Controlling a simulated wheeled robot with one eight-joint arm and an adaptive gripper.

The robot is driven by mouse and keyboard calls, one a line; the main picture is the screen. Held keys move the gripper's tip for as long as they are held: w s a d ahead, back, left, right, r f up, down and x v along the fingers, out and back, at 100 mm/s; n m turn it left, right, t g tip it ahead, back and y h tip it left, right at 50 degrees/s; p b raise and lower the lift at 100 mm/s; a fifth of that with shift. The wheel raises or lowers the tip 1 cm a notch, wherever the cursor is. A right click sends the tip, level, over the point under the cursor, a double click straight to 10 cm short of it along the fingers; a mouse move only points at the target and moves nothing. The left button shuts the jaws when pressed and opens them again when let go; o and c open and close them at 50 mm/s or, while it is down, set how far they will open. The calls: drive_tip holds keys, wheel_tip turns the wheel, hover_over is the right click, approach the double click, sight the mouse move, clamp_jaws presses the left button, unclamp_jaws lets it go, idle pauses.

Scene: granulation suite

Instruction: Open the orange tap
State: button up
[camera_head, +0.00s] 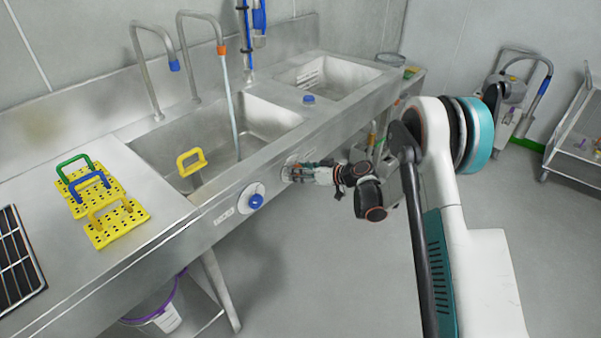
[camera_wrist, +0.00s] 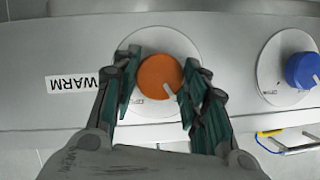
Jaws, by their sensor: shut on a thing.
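The orange tap knob (camera_wrist: 160,77) sits on a round white dial on the sink's front panel, beside a label reading WARM. Its white pointer mark is turned towards the lower right in the wrist view. My gripper (camera_wrist: 160,82) has its fingers on either side of the knob and is shut on it. In the head view my gripper (camera_head: 292,172) is at the sink front and hides most of the knob. The orange-tipped spout (camera_head: 221,50) arches over the left basin. A pale blue stream of water (camera_head: 230,105) runs down from it.
A blue knob (camera_head: 256,201) is on the same panel; the wrist view shows a blue knob (camera_wrist: 303,70) too. A blue-tipped spout (camera_head: 174,66) stands left of the orange one. Yellow racks (camera_head: 117,222) lie on the counter. The floor (camera_head: 310,285) before the sink is open.

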drive_tip(key=shift+w+d+f+m+g+y, duration=0.1)
drive_tip(key=shift+m+g+y, duration=0.25)
drive_tip(key=shift+m+y, duration=1.1)
drive_tip(key=shift+w+f+m+g+y, duration=0.1)
drive_tip(key=shift+m+g+y, duration=0.35)
drive_tip(key=shift+m, duration=1.9)
drive_tip(key=shift+d+f+m+g+y, duration=0.1)
drive_tip(key=shift+m+g+y, duration=0.2)
drive_tip(key=shift+m+y, duration=1.15)
drive_tip(key=shift+m+h, duration=0.45)
drive_tip(key=shift+m, duration=0.1)
drive_tip(key=o, duration=1.1)
drive_tip(key=shift+c, duration=0.2)
drive_tip(key=shift+d, duration=0.1)
drive_tip(key=v, duration=1.1)
drive_tip(key=shift+d, duration=0.35)
drive_tip(key=shift+s, duration=0.1)
